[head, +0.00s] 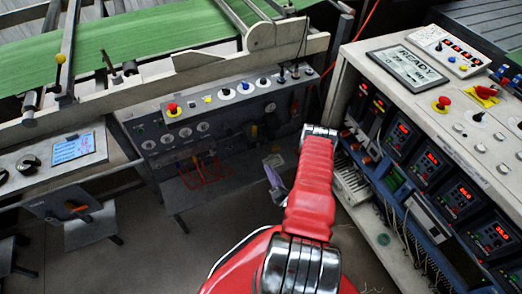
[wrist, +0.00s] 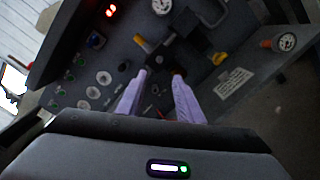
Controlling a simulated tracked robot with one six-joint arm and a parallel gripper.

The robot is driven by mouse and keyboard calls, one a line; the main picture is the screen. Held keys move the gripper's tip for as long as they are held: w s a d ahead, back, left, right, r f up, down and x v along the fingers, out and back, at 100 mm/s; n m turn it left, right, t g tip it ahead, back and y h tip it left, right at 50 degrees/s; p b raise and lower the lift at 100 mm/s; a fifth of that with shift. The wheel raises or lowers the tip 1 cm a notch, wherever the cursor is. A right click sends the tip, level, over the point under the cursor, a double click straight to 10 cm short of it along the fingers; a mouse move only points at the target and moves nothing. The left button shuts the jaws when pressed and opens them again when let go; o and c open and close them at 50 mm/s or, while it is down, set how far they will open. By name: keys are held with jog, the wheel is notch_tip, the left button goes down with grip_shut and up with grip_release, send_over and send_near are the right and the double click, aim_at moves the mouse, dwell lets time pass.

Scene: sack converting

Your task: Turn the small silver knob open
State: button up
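My gripper (wrist: 158,82) shows two lavender fingers in the wrist view. They are apart, with a dark panel carrying small fittings behind the gap, and I see nothing held. In the head view my gripper (head: 274,172) is partly hidden by my red arm, in front of the lower right of the grey control panel (head: 225,118). I cannot pick out the small silver knob with certainty. Small fittings near the fingertips in the wrist view are dark and blurred, so contact cannot be told.
In the head view, a cabinet with red displays (head: 430,160) stands close on the right. A green belt (head: 150,35) runs behind. Some floor shows at lower left.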

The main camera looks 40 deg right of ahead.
aim_at(259, 146)
jog(key=x, duration=1.3)
jog(key=shift+w, duration=0.3)
jog(key=shift+c, duration=0.4)
jog(key=shift+f, duration=0.1)
grip_shut()
